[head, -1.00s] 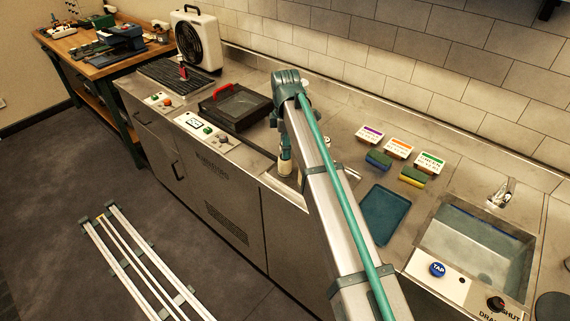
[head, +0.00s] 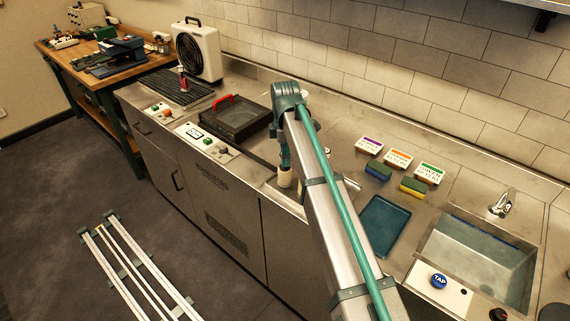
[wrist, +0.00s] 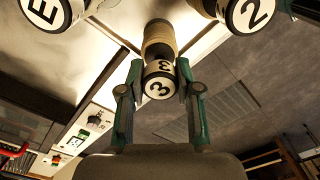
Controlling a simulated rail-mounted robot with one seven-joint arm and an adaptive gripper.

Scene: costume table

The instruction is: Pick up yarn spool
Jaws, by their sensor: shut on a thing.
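A yarn spool (wrist: 158,42) with a tan wound body and a white end cap marked 3 is between my fingers in the wrist view. My gripper (wrist: 160,72) is shut on it, one green finger on each side of the cap. Two more capped spools show at the top edge, one marked E (wrist: 45,12) and one marked 2 (wrist: 250,14). In the head view a pale spool (head: 285,178) shows below my gripper (head: 284,162), over the counter. My arm hides much of that area, and I cannot tell whether the held spool is clear of the counter.
To the right are a blue tray (head: 383,226), sponges (head: 413,187), label cards (head: 398,158) and a sink (head: 475,258). To the left are a dark box with a red handle (head: 236,117) and a white fan unit (head: 198,52). The counter beside the sponges has bare patches.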

